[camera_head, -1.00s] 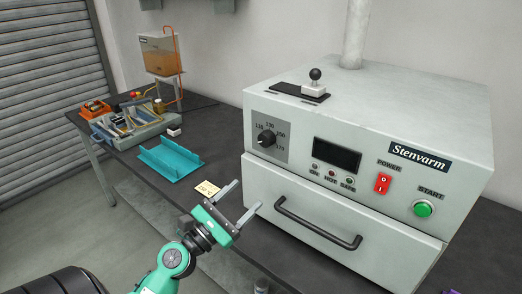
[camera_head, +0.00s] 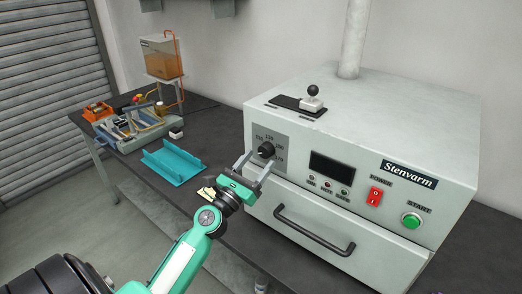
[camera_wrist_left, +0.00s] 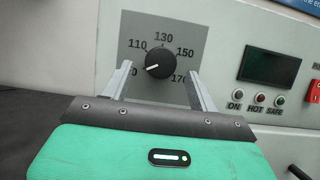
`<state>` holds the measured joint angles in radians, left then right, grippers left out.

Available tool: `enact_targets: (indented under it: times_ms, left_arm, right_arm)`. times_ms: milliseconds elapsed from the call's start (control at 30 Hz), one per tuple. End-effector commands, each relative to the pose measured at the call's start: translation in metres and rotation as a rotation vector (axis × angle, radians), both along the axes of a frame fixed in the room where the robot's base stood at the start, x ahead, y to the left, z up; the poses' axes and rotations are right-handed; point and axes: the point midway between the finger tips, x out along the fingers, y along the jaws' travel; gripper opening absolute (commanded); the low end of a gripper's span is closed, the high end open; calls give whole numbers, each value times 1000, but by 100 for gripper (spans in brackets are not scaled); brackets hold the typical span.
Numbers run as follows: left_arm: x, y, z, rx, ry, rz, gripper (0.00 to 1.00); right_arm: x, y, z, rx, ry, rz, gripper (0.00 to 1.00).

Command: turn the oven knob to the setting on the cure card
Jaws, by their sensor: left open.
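The oven knob (camera_head: 266,150) is a black dial on a grey scale plate (camera_wrist_left: 191,28) at the left of the oven front. In the left wrist view the knob (camera_wrist_left: 159,64) has a white pointer line aimed to the lower left, and the marks 110, 130, 150 and 170 show; a lower left mark is partly hidden. My left gripper (camera_head: 256,162) is open, its fingers on either side of and just below the knob, with nothing between them. The cure card (camera_head: 206,193) lies on the bench, mostly hidden behind my gripper; its writing is unreadable. My right gripper is not in view.
The white oven (camera_head: 380,120) has a drawer handle (camera_head: 312,232), a red power switch (camera_head: 375,197) and a green start button (camera_head: 411,221). A teal tray (camera_head: 174,162) and a tool tray (camera_head: 135,130) stand on the dark bench to the left.

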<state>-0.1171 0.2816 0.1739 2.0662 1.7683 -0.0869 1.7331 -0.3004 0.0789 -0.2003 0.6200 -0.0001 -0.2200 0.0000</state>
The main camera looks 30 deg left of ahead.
Motion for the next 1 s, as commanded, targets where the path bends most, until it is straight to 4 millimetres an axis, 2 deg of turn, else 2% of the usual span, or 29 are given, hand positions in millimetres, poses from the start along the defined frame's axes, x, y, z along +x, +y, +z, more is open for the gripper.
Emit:
enact_targets:
  times_ms: [200, 567, 700, 800, 1000]
  left_arm:
    - [18, -1, 8, 1, 0, 1, 60]
    - [22, -2, 8, 0, 0, 0, 60]
    - [21, -2, 8, 0, 0, 0, 33]
    - [21, -2, 8, 0, 0, 0, 16]
    - [21, -2, 8, 11, -1, 0, 16]
  right_arm:
    - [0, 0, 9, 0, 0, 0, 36]
    - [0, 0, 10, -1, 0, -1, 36]
    - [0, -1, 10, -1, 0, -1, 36]
    - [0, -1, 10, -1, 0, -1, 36]
    - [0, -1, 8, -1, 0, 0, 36]
